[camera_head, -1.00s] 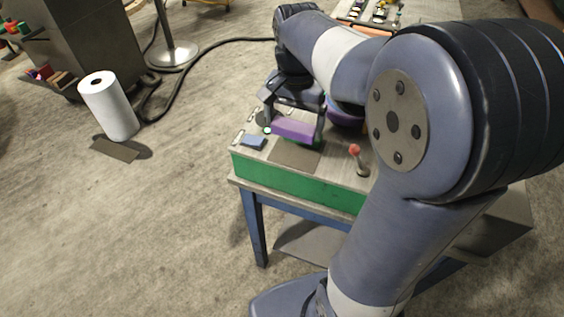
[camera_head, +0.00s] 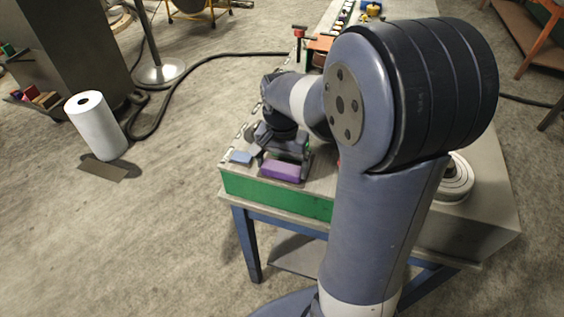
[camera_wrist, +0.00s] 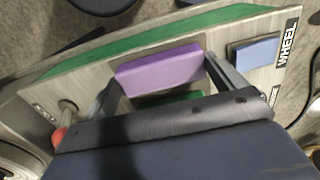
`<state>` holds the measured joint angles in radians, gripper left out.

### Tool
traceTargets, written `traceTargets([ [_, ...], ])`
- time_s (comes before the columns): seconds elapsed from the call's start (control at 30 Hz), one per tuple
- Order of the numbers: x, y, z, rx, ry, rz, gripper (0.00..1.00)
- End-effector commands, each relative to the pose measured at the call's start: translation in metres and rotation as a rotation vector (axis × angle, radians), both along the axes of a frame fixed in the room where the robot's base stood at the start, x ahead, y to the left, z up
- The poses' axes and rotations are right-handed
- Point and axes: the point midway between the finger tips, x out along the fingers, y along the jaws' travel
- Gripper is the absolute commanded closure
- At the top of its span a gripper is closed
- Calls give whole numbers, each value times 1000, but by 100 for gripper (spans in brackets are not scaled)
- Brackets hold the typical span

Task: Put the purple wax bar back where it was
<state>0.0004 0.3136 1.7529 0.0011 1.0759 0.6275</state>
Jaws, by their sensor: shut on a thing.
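The purple wax bar (camera_head: 283,171) is between the fingers of my gripper (camera_head: 284,165), near the front edge of the bench top. In the wrist view the purple wax bar (camera_wrist: 160,67) spans between the two fingertips of my gripper (camera_wrist: 158,76), which is shut on its ends. A flat brown-grey patch shows around and under the bar. I cannot tell whether the bar touches the surface. A green piece (camera_wrist: 170,98) shows just behind the bar, partly hidden by the gripper.
A blue block (camera_head: 240,157) lies left of the bar, by a "WHEEL" label (camera_wrist: 287,43). A red-knobbed lever (camera_wrist: 62,128) stands on the other side of the gripper. The bench (camera_head: 270,196) has a green front. A white paper roll (camera_head: 97,127) stands on the floor.

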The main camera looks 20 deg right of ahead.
Motion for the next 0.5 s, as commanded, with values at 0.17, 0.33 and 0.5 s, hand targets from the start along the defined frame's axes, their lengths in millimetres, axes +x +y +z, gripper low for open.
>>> traceTargets([
  [0.17,0,0,-1,0,0,0,0],
  [0.33,0,0,0,0,0,0,0],
  [0.5,1,0,10,0,-4,0,0],
])
